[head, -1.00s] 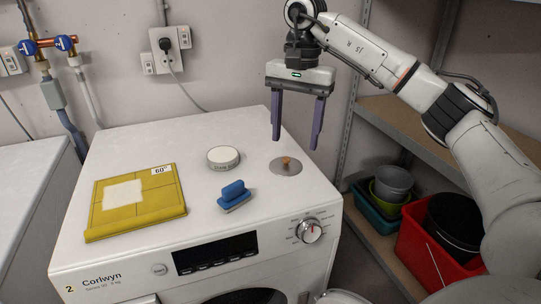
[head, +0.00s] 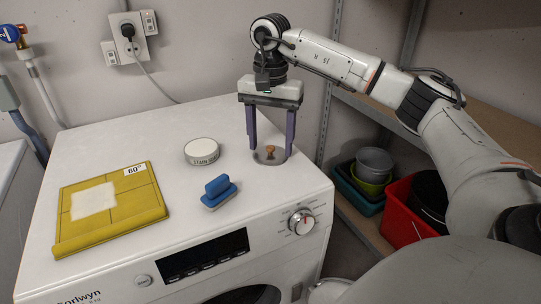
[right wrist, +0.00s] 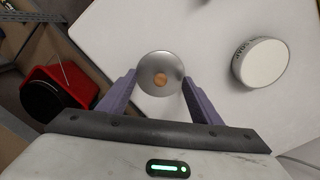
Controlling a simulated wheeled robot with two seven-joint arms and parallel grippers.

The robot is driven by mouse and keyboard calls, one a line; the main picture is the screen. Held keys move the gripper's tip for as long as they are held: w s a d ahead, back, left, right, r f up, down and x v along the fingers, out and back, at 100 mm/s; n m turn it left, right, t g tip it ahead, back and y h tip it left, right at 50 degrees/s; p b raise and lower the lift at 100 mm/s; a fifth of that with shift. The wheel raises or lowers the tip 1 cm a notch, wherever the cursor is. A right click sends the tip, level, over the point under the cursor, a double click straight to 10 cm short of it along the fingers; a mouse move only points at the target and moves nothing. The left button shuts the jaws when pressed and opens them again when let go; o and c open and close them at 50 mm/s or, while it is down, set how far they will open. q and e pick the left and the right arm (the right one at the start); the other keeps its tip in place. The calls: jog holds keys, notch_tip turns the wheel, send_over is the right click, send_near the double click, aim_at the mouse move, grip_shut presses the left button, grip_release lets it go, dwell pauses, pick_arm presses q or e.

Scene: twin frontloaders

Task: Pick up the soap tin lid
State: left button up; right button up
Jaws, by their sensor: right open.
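The soap tin lid is a thin round metal disc (head: 261,158) with a small wooden knob (head: 270,150), lying flat on the right part of the washing machine top. My right gripper (head: 270,153) is open and points down over the lid, one finger on either side of the knob. I cannot tell whether the fingertips touch the lid. My left gripper is out of view.
A round white tin (head: 201,151) labelled as stain soap stands left of the lid. A shelf with a red crate (head: 398,222) stands at the right.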

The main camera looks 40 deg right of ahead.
jog(key=shift+f, duration=0.45)
jog(key=shift+c, duration=0.6)
grip_shut()
